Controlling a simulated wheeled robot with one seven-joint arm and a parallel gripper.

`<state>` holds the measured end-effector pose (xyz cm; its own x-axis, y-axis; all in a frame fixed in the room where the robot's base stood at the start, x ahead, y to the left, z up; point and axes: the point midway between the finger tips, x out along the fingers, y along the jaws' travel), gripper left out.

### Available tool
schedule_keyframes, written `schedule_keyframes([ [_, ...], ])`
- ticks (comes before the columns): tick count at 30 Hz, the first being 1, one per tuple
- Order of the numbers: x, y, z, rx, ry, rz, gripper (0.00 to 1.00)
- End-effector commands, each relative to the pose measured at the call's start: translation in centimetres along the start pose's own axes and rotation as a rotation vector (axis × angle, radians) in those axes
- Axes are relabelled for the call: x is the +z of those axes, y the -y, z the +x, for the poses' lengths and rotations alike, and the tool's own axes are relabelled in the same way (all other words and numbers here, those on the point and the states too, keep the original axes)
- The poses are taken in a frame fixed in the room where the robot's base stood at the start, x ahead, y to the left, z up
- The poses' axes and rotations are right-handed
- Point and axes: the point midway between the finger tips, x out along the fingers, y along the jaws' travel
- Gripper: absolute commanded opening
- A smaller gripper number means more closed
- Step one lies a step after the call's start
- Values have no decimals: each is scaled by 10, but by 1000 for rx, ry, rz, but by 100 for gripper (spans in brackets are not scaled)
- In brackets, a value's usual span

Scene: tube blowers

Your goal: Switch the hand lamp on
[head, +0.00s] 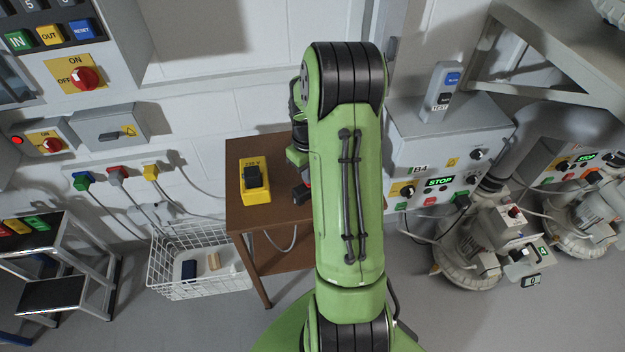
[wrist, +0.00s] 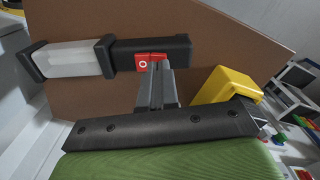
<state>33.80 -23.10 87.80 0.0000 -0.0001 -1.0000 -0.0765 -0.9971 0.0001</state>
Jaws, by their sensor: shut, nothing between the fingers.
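The hand lamp (wrist: 112,57) lies on the brown table in the wrist view. It has a black handle on the right and a pale, translucent section on the left between black collars. A red rocker switch (wrist: 149,61) with a white ring mark on its left half sits on the handle. My gripper (wrist: 157,70) is shut and empty, its fingertips at the near edge of the switch. I cannot tell whether they touch it. In the head view my green arm hides most of the lamp and the gripper.
A yellow box marked 230 V (head: 255,196) with a black part on top stands on the brown table (head: 270,238), left of my arm. A white wire basket (head: 190,285) stands left of the table. A grey cabinet marked B4 (head: 420,125) stands to the right.

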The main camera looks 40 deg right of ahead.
Motion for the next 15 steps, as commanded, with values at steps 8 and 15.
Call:
schedule_keyframes([
  [8, 0, 0, 5, 0, 0, 0, 0],
  [15, 0, 0, 8, 0, 0, 0, 0],
])
